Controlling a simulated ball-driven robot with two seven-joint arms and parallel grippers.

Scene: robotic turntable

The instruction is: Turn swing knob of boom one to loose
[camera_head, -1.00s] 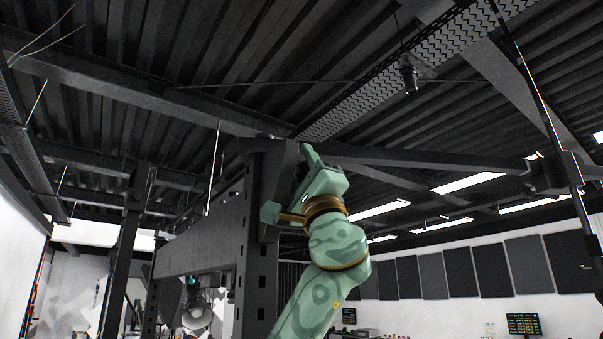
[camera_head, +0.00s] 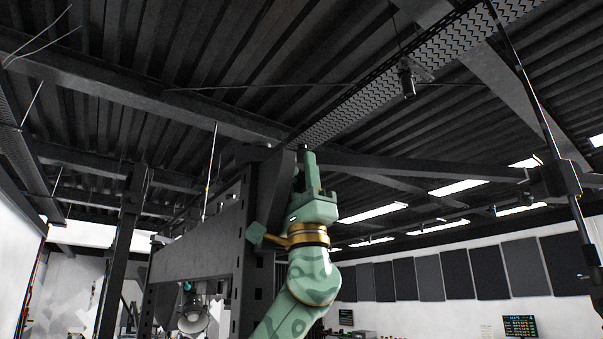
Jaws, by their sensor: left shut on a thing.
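My left gripper (camera_head: 309,172) is raised at the top of a dark upright post (camera_head: 255,245), just to its right. It points almost straight up. Its fingers are shut on a small dark thing, which I take to be the swing knob; the fingers hide nearly all of it, so its setting cannot be read. A dark boom (camera_head: 430,166) runs to the right from behind the gripper to a block (camera_head: 553,180) on a long thin rod. My right gripper is not in view.
The post with its holes and wide crossbeam (camera_head: 195,245) stands close on the left of my arm. A second upright (camera_head: 123,250) and a round lamp (camera_head: 194,317) are farther left. The space right of my arm, under the boom, is open.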

